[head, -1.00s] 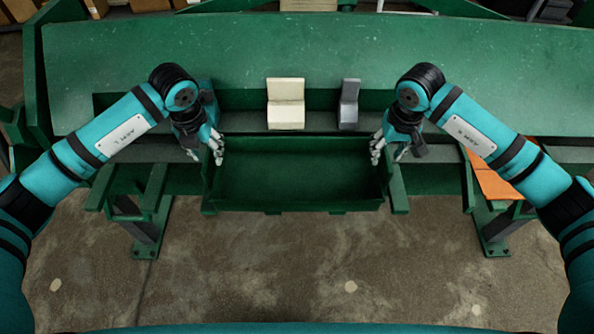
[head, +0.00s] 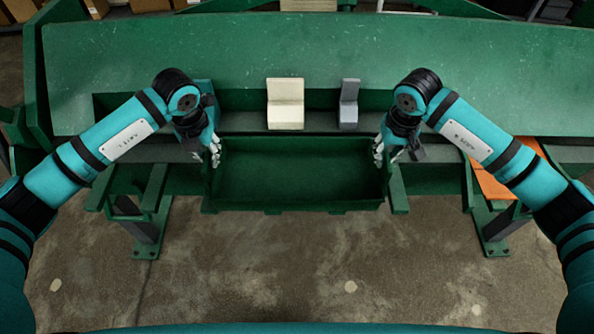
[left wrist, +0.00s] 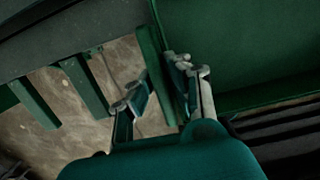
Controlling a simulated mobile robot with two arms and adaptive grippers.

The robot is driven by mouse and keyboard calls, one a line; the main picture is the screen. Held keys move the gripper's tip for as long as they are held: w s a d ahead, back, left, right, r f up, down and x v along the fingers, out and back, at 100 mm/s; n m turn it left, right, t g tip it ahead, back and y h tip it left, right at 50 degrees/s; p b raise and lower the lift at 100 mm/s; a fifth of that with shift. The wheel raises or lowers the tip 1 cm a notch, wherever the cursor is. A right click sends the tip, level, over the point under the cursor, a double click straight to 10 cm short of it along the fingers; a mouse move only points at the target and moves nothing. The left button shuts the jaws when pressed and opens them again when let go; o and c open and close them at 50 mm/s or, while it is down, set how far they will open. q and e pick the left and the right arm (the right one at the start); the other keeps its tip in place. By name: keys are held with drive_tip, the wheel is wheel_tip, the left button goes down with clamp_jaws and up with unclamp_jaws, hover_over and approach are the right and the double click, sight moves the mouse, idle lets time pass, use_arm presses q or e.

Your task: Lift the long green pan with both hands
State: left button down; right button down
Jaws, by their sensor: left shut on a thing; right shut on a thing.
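The long green pan (head: 296,176) is an open, empty tray at the front of the green bench in the head view. My left gripper (head: 214,153) is shut on its left end wall. My right gripper (head: 381,153) is shut on its right end wall. The pan looks level; I cannot tell whether it is clear of its supports. In the left wrist view, the left gripper's fingers (left wrist: 162,97) are at the pan's end, and part of the pan (left wrist: 245,50) shows to their right. The exact contact is partly hidden.
Behind the pan, a cream block (head: 285,104) and a grey block (head: 348,104) stand on the bench ledge. An orange sheet (head: 492,184) lies at the right. Green bench supports (head: 398,188) stand beside the pan. The concrete floor in front is clear.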

use_arm(q)
drive_tip(key=shift+w+r, duration=0.1)
drive_tip(key=shift+r, duration=0.05)
use_arm(e)
drive_tip(key=shift+w+r, duration=0.1)
drive_tip(key=shift+r, duration=0.05)
